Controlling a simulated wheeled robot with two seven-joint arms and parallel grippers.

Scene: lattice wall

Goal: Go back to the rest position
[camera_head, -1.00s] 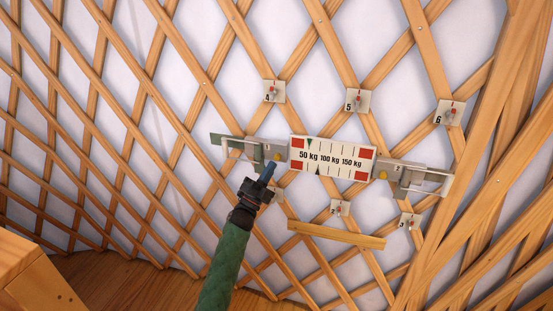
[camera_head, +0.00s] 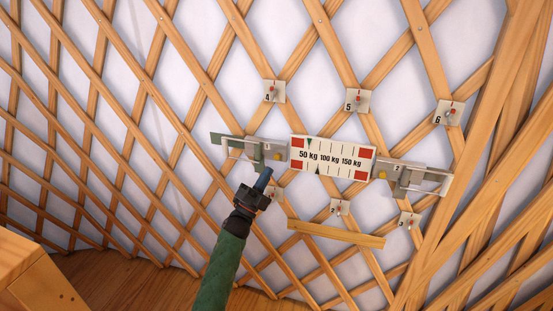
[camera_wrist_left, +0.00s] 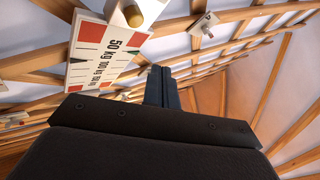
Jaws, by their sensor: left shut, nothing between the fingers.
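My left gripper (camera_head: 264,180) is in front of the lattice wall in the head view, with my green-sleeved forearm below it. Its fingers are shut with nothing between them; they also show in the left wrist view (camera_wrist_left: 160,88). The gripper's tip is just below the left metal bracket of a white scale plate (camera_head: 331,159) marked 50 kg, 100 kg and 150 kg, and looks apart from it. The plate is also in the left wrist view (camera_wrist_left: 105,50). My right gripper is in neither view.
The wooden lattice wall (camera_head: 205,85) fills the view. Numbered plates 4 (camera_head: 268,92), 5 (camera_head: 358,101) and 6 (camera_head: 449,113) hang above the scale. A wooden bar (camera_head: 336,235) is below it. A wooden box (camera_head: 35,280) stands at lower left. The space left of my forearm looks free.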

